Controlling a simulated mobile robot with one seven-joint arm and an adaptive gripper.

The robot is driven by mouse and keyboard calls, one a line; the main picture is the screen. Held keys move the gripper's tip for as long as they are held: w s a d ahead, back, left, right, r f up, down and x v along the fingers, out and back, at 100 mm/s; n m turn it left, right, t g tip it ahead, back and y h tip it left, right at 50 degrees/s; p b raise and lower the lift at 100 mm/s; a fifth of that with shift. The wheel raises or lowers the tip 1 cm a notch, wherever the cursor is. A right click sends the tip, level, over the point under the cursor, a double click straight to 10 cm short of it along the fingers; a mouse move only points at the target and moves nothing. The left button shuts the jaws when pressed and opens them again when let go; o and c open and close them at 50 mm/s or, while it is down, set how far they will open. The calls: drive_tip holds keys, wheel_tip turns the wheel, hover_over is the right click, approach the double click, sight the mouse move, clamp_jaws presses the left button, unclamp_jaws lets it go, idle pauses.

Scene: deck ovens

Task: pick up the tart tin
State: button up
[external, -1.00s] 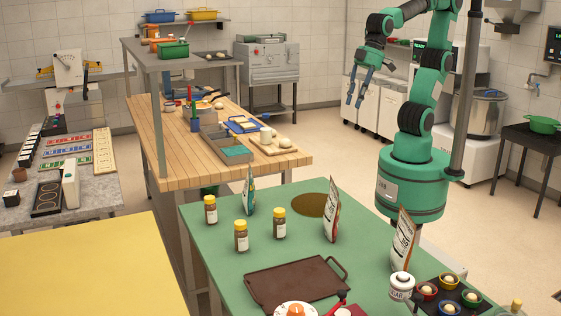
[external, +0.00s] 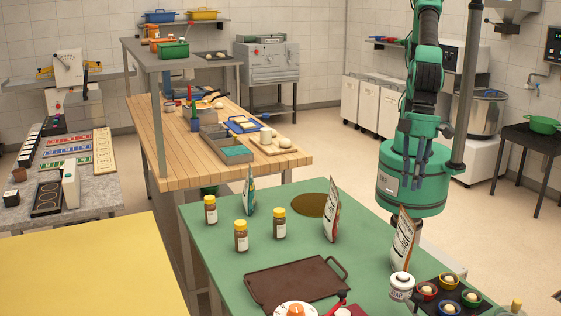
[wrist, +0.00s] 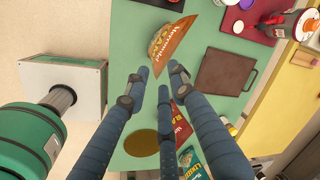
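A round, flat, brown-gold disc (external: 312,205) lies at the far edge of the green table; it may be the tart tin, but I cannot tell for certain. It also shows in the wrist view (wrist: 141,143), low in the picture, beside my fingers. My gripper (external: 407,178) hangs fingers down in front of my base, to the right of the disc and apart from it. In the wrist view my gripper (wrist: 160,78) has its blue fingers spread, with nothing between them.
An upright orange-and-white packet (external: 402,238) stands near my gripper, and another packet (external: 332,217) stands beside the disc. Yellow-lidded jars (external: 279,223), a brown tray (external: 290,286), a sugar jar (external: 401,287) and a dark tray with small coloured cups (external: 448,293) also occupy the green table (external: 215,270).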

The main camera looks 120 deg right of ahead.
drive_tip(key=s+a+f, duration=0.3)
drive_tip(key=a+f, duration=0.2)
drive_tip(key=a, duration=0.2)
drive_tip(key=s+a+f+m, duration=0.1)
drive_tip(key=s+a+f, duration=0.3)
drive_tip(key=a+f, duration=0.1)
drive_tip(key=shift+a+m+g+p, duration=0.3)
drive_tip(key=shift+a+g+p, duration=0.15)
drive_tip(key=shift+a, duration=0.45)
drive_tip(key=b, duration=0.2)
hover_over(447, 278)
drive_tip(key=s, duration=0.1)
drive_tip(key=shift+s+d+f, duration=0.1)
drive_tip(key=shift+d+f, duration=0.05)
drive_tip(key=shift+f, duration=1.95)
drive_tip(key=shift+s+d+f, duration=0.1)
drive_tip(key=shift+d+f, duration=0.05)
drive_tip(key=shift+f, duration=1.95)
drive_tip(key=shift+w+a+f+b, duration=0.15)
drive_tip(key=shift+f+b, duration=0.1)
drive_tip(key=shift+f, duration=0.6)
drive_tip(key=shift+w+d+f+b, duration=0.1)
drive_tip(key=shift+f+b, duration=0.1)
drive_tip(key=shift+f, duration=0.7)
drive_tip(key=shift+w+a+f+b, duration=0.15)
drive_tip(key=shift+f+b, duration=0.1)
drive_tip(key=shift+f, duration=0.6)
